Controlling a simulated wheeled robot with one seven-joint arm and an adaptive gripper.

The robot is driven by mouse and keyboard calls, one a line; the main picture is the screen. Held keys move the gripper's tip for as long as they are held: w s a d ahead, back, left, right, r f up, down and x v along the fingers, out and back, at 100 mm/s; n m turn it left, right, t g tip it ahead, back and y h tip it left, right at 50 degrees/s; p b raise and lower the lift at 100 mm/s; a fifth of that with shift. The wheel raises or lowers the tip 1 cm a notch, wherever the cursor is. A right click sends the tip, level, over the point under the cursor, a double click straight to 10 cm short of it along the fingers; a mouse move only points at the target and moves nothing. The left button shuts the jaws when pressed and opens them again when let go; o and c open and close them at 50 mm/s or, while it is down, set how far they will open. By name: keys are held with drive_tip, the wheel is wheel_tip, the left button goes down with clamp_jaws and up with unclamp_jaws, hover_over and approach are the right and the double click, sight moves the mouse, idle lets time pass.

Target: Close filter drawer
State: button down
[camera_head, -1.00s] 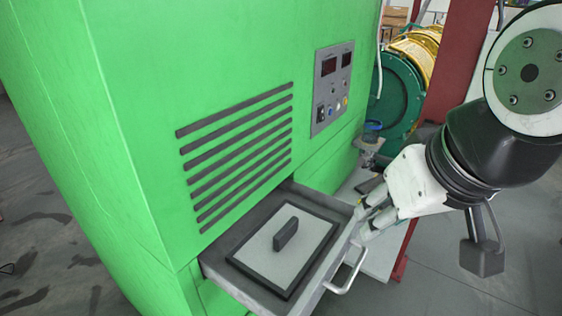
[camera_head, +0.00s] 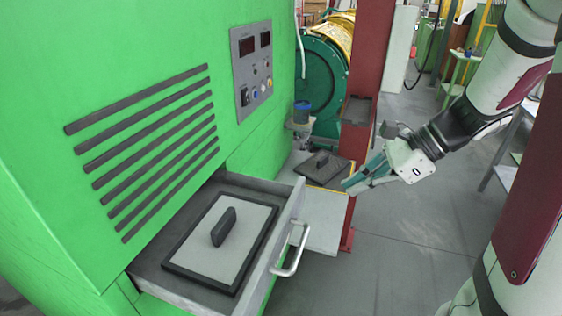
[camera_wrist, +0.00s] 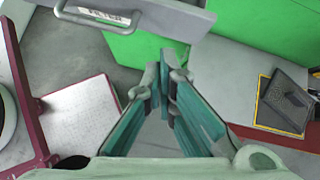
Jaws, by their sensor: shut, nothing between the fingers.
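The filter drawer (camera_head: 283,237) stands pulled out of the green cabinet (camera_head: 40,170), with a metal bar handle (camera_head: 297,252) on its front. Inside it lies a black-framed filter with a pale face (camera_head: 200,258) and a dark grip (camera_head: 224,227). In the wrist view, part of the drawer front (camera_wrist: 185,18) shows at the top, with a handle (camera_wrist: 80,20) and a label. My gripper (camera_head: 350,184) is shut and empty, to the right of the drawer and apart from it. In the wrist view its fingertips (camera_wrist: 165,78) sit below the drawer front.
A second dark filter panel (camera_head: 322,168) lies on a pale bench (camera_head: 322,232) behind the drawer, beside a red post (camera_head: 366,110). A control panel (camera_head: 252,68) is on the cabinet. Grey floor (camera_head: 410,240) is open to the right.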

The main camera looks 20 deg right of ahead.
drive_tip(key=w+d+f+m+t, duration=0.1)
drive_tip(key=d+f+m, duration=0.1)
drive_tip(key=d+m, duration=0.15)
drive_tip(key=w+a+r+x, duration=0.1)
drive_tip(key=x, duration=1.1)
drive_tip(key=shift+w+r+p, duration=0.2)
drive_tip(key=shift+w+p, duration=0.1)
drive_tip(key=shift+p, duration=0.1)
drive_tip(key=w+a+b, duration=0.1)
drive_tip(key=w+a, duration=0.3)
drive_tip(key=a, duration=0.1)
drive_tip(key=w+a+b, duration=0.1)
drive_tip(key=w+a, duration=0.2)
drive_tip(key=a, duration=0.2)
drive_tip(key=w+a+b, duration=0.1)
drive_tip(key=w+a, duration=0.3)
drive_tip(key=a, duration=0.1)
drive_tip(key=shift+w+a, duration=0.2)
drive_tip(key=shift+w, duration=0.1)
drive_tip(key=shift+w+a, duration=0.35)
drive_tip(key=shift+a, duration=0.15)
